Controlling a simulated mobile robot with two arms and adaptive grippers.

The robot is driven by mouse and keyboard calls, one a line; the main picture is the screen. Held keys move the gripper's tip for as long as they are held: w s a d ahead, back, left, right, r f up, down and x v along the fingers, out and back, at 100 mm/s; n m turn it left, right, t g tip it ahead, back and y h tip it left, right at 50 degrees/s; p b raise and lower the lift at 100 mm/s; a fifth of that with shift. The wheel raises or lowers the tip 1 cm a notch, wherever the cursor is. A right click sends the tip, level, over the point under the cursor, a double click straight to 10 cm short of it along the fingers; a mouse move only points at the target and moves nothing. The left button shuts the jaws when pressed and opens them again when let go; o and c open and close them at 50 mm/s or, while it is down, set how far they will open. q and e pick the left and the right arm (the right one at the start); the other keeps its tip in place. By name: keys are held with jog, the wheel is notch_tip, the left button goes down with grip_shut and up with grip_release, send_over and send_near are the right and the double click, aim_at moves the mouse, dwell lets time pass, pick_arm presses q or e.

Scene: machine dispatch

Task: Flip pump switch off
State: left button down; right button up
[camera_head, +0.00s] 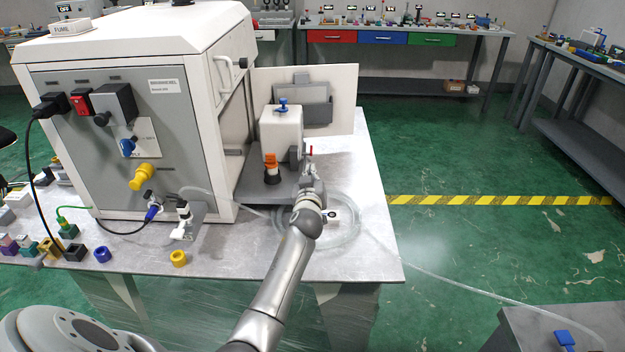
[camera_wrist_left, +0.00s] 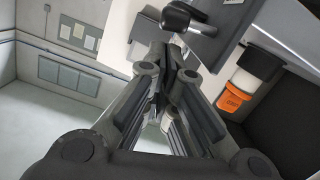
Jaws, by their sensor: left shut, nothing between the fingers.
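My left gripper (camera_head: 307,172) is shut and empty, in front of the white box (camera_head: 281,135) beside the machine. In the left wrist view its fingers (camera_wrist_left: 168,72) meet just below a dark rounded part (camera_wrist_left: 185,16) in front of a grey panel; whether they touch cannot be told. A small red part (camera_head: 310,150) shows just beyond the gripper in the head view. I cannot tell for certain which part is the pump switch. A red rocker switch (camera_head: 81,101) is on the machine's grey side panel, far left of the gripper. My right gripper is not in view.
The white machine (camera_head: 140,40) fills the table's left side. An orange-capped bottle (camera_head: 272,168) stands close left of my gripper, also in the wrist view (camera_wrist_left: 232,98). A clear hose (camera_head: 345,240) coils on the metal table (camera_head: 370,190). Open green floor lies right.

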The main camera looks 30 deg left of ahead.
pick_arm(q)
jog(key=shift+s+d+f, duration=0.15)
jog(key=shift+d+f, duration=0.05)
jog(key=shift+f, duration=0.25)
